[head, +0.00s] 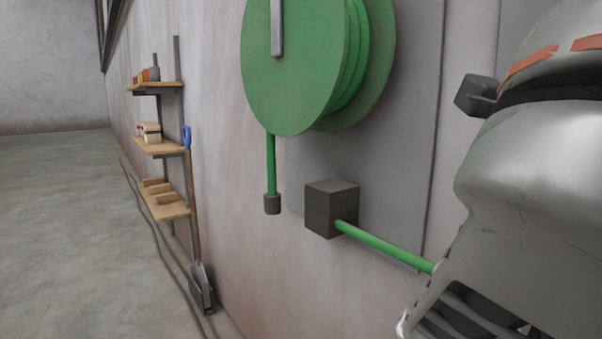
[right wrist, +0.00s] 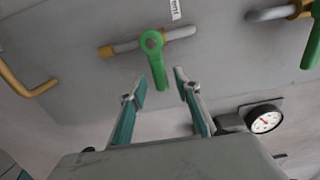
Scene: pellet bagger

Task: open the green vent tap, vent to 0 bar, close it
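In the right wrist view a green tap (right wrist: 153,58) with a lever handle sits on a short grey pipe with a brass end. A label (right wrist: 176,9), only partly readable, is just above it. My right gripper (right wrist: 160,80) is open, its two teal-padded fingers apart. The lever's lower end shows in the gap between the fingertips; I cannot tell whether it is in the grip or beyond it, and no contact is visible. A round gauge (right wrist: 265,121) with a white face and a red needle is at the lower right; its reading is too small to tell. My left gripper is not in view.
Another green handle (right wrist: 312,48) is at the right edge, and a bent brass pipe (right wrist: 28,85) at the left. The head view shows a green hose reel (head: 300,65), a dark box (head: 330,207) with a green hose, wall shelves (head: 165,205) and a shovel (head: 200,285).

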